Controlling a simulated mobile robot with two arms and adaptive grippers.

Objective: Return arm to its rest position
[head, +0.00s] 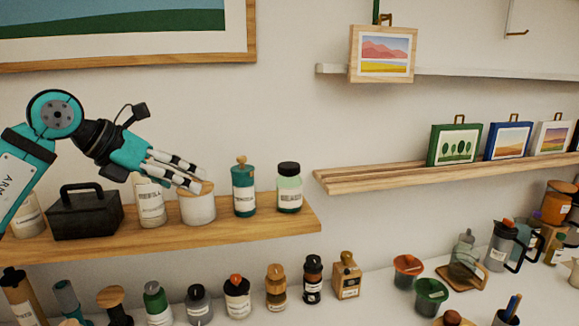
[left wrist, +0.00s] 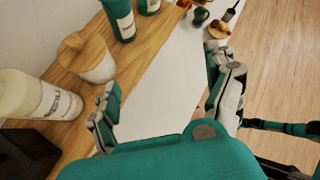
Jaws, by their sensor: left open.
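My left arm comes in from the left in the head view, bent at a teal and black joint. Its left gripper (head: 203,180) is in front of the wooden shelf (head: 260,222), beside the white jar with a wooden lid (head: 198,208), and overlaps its top in the picture. In the left wrist view the two fingers of the left gripper (left wrist: 165,90) stand wide apart with nothing between them. The white jar (left wrist: 87,62) is there to the left of the fingers, apart from them.
The shelf also bears a black box (head: 86,215), a white bottle (head: 150,205), a teal jar (head: 243,192) and a green jar (head: 289,190). Below, a white counter (head: 375,300) holds many bottles and grinders. A wooden ledge (head: 400,178) with small pictures is at right.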

